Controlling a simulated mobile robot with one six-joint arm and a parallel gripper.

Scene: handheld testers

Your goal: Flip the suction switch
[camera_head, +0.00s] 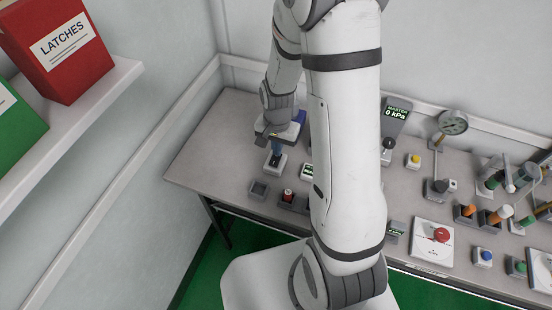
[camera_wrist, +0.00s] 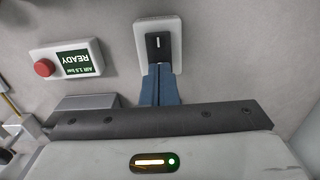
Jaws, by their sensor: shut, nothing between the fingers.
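In the wrist view a white plate with a black slot and a small light lever is the switch (camera_wrist: 158,45). No suction label is legible on it. My gripper (camera_wrist: 159,70) is shut and empty, its blue fingers together at the near edge of this plate; I cannot tell whether they touch it. In the head view my gripper (camera_head: 276,155) points down over the white switch box (camera_head: 275,164) at the left part of the bench. My arm hides the middle of the bench there.
A white box with a red button (camera_wrist: 44,68) and a READY display stands left of the switch in the wrist view.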

